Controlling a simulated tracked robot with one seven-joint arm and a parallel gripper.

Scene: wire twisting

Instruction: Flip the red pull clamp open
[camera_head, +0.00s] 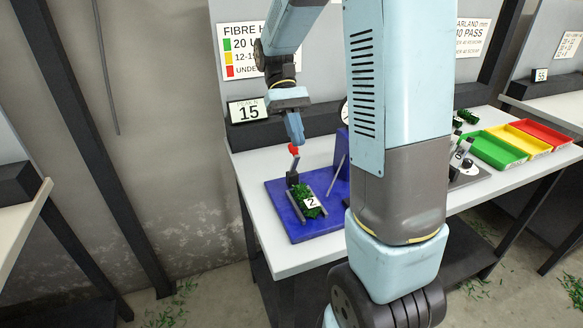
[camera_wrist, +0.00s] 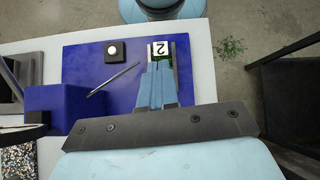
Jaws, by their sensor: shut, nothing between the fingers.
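The red pull clamp shows in the head view as a red knob (camera_head: 293,148) on a grey lever standing up and leaning slightly, above a dark base (camera_head: 292,180). The base is on the blue board (camera_head: 277,206). My gripper (camera_head: 299,141) points down with its tips at or just beside the red knob; contact cannot be told. The gripper is shut and empty. In the wrist view its light blue fingers (camera_wrist: 159,68) are together over the blue board (camera_wrist: 85,62), and the red knob is not visible there. A green bundle (camera_head: 308,196) with a white "2" card lies beside the clamp.
A thin rod (camera_wrist: 113,80) and a black block with a white button (camera_wrist: 114,51) are on the board. A blue block (camera_wrist: 55,103) stands beside them. Green, yellow and red trays (camera_head: 494,151) are at the right. My arm hides the table's middle in the head view.

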